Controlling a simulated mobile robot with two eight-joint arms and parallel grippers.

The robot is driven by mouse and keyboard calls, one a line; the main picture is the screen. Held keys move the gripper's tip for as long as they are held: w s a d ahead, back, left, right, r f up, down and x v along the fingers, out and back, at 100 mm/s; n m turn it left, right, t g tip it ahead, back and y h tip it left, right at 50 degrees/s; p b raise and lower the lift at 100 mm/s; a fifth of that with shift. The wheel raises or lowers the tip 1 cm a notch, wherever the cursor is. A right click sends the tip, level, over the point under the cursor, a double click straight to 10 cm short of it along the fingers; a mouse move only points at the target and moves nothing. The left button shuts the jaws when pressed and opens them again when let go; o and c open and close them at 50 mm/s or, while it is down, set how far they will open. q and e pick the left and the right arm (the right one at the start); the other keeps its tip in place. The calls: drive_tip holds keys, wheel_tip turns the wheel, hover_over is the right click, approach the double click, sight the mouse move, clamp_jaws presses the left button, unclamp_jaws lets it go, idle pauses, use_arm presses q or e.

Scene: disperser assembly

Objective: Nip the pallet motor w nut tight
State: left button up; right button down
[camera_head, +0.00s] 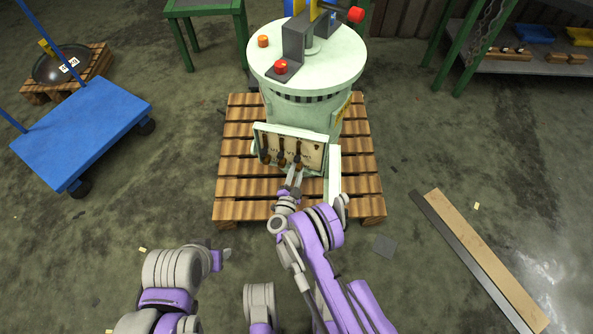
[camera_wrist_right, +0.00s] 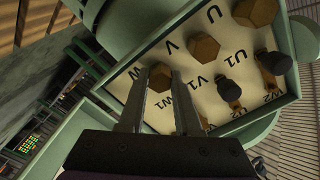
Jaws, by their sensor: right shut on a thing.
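The pallet motor is a pale green drum (camera_head: 300,118) upright on a wooden pallet (camera_head: 236,190). Its open terminal box (camera_head: 313,150) faces me, with a cream board marked U, V, W and U1, V1, W1. In the right wrist view, the brass-coloured hex W nut (camera_wrist_right: 160,76) sits between my right gripper's fingers (camera_wrist_right: 160,92), which are shut on it. The V nut (camera_wrist_right: 203,47) and U nut (camera_wrist_right: 255,12) sit further up the row. My right gripper (camera_head: 294,178) also shows at the box in the head view. My left gripper (camera_head: 222,259) is low and left, away from the motor; its fingers are unclear.
Several black-tipped terminals (camera_wrist_right: 228,89) stand beside the nuts. The box's pale green rim and an open cover (camera_head: 334,172) are close to my right gripper. A blue cart (camera_head: 85,130) stands left, and a long plank (camera_head: 490,255) lies right. Floor between is mostly clear.

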drive_tip(key=m, duration=0.6)
drive_tip(key=shift+m, duration=0.3)
drive_tip(key=m, duration=0.5)
drive_tip(key=shift+m, duration=0.4)
drive_tip(key=c, duration=0.6)
unclamp_jaws()
